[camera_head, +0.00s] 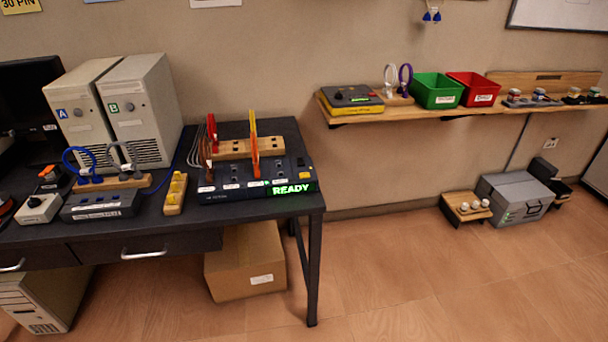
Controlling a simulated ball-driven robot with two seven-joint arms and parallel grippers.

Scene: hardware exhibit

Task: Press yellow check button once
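A black test device (225,187) sits on the right part of the dark desk. Its front edge shows a lit green "READY" display (292,188). A small yellow button (305,175) is on its top at the right end, just above the display. A wooden block (235,149) with red, brown and orange upright pieces stands on and behind the device. Neither of my grippers shows in the head view.
Two beige computer towers (140,105), a grey box (100,204) with cable loops and a yellow-topped wooden strip (175,194) stand left on the desk. A wall shelf (400,110) with green and red bins is at right.

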